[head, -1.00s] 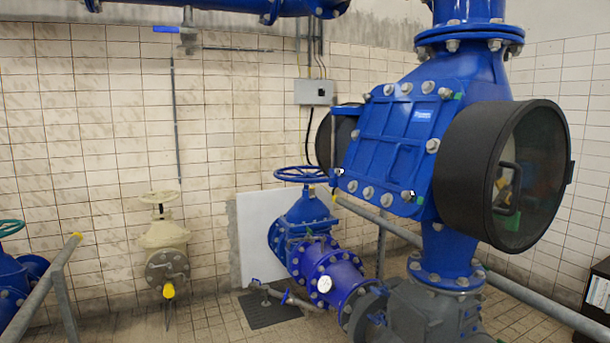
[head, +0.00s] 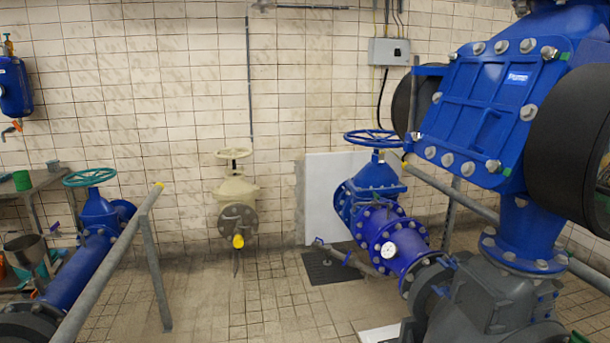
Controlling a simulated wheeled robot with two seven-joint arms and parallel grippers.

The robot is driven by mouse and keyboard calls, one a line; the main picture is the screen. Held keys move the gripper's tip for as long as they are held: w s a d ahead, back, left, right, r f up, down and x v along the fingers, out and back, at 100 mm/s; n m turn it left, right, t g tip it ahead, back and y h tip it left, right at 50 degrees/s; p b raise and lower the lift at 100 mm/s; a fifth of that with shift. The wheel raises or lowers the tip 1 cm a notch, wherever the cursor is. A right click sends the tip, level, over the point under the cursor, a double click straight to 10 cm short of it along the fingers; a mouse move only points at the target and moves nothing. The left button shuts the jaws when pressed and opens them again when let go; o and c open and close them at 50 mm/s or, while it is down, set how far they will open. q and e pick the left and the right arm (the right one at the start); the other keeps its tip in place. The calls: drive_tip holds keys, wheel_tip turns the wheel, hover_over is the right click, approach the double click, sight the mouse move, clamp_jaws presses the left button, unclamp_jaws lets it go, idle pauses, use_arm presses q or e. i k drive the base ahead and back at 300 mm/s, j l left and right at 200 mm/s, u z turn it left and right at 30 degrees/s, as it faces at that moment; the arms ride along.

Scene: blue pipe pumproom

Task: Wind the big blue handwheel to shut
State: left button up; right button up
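The big blue handwheel (head: 372,138) lies level on top of a blue gate valve (head: 371,180), right of the middle in the head view. The valve joins a blue flanged pipe (head: 392,234) with a round white gauge (head: 388,250) on it. The wheel's rim and spokes show clear, with nothing touching it. How far the valve is wound cannot be told. Neither of my grippers shows in the head view.
A grey rail (head: 110,262) stands at left, before a valve with a green handwheel (head: 90,177). A cream valve (head: 236,195) stands by the wall. A large blue valve body (head: 492,95) crowds the right. Tiled floor (head: 255,300) is open in the middle.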

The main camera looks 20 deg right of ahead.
sight(379, 141)
drive_tip(key=i+z, duration=0.15)
drive_tip(key=i, duration=1.7)
drive_tip(key=i+l+z, duration=0.1)
drive_tip(key=i+z, duration=0.2)
drive_tip(key=i, duration=0.35)
drive_tip(key=i+z, duration=0.35)
drive_tip(key=i, duration=0.3)
drive_tip(key=i+j+z, duration=0.3)
drive_tip(key=i, duration=0.3)
